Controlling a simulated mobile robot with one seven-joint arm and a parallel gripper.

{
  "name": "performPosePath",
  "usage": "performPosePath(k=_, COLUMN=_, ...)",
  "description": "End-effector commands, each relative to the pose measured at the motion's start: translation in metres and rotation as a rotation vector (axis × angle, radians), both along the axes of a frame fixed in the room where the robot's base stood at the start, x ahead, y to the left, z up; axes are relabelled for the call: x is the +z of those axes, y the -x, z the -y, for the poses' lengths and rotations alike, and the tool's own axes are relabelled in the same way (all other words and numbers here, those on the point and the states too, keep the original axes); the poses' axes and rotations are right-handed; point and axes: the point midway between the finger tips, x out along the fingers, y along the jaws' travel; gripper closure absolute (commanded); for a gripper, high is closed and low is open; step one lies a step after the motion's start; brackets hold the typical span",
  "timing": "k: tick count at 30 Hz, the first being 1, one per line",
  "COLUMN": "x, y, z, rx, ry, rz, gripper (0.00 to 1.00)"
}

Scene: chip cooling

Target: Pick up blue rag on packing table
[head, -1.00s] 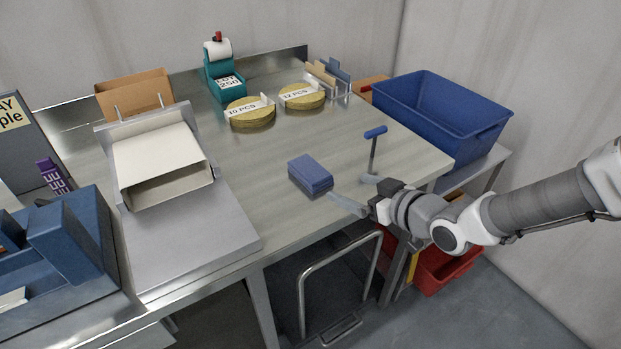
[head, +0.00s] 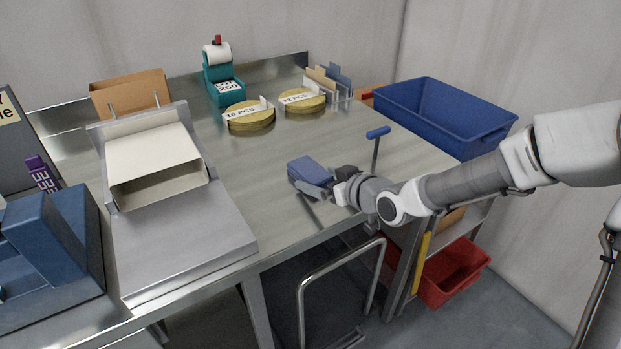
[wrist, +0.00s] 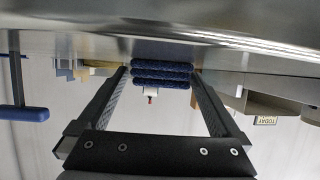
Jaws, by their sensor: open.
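The blue rag (head: 308,167) is a folded block lying flat near the front edge of the packing table (head: 285,218). My gripper (head: 304,191) is low at the table's front, on the right side of the rag, with its fingers reaching left to it. In the wrist view, which looks upside down, the rag (wrist: 162,75) shows its stacked folds between the tips of my open gripper (wrist: 161,77). A finger partly covers the rag's near side in the head view. I cannot tell whether either finger touches it.
A blue-handled T-shaped stand (head: 377,134) rises just behind my gripper. A blue bin (head: 478,140) is at the right. Two round yellow dishes (head: 250,124) and a teal label dispenser (head: 222,91) stand behind. A white-lined box on a metal stand (head: 195,240) is left.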

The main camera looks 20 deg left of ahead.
Motion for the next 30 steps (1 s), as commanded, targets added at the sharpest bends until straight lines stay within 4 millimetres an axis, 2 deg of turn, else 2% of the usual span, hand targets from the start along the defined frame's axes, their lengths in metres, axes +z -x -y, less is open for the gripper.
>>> performPosePath(k=8, x=-0.0009, y=-0.0017, z=-0.0026, rx=0.0, ry=0.001, rz=0.001, gripper=0.0)
performPosePath(k=18, x=-0.0007, y=-0.0016, z=-0.0023, rx=0.0, ry=0.001, rz=0.001, gripper=0.59)
performPosePath(k=21, x=-0.0006, y=-0.0017, z=-0.0024, rx=0.0, ry=0.0, rz=0.001, gripper=0.73)
performPosePath(k=30, x=0.0034, y=-0.0019, z=-0.0022, rx=0.0, ry=0.0, rz=0.001, gripper=0.74)
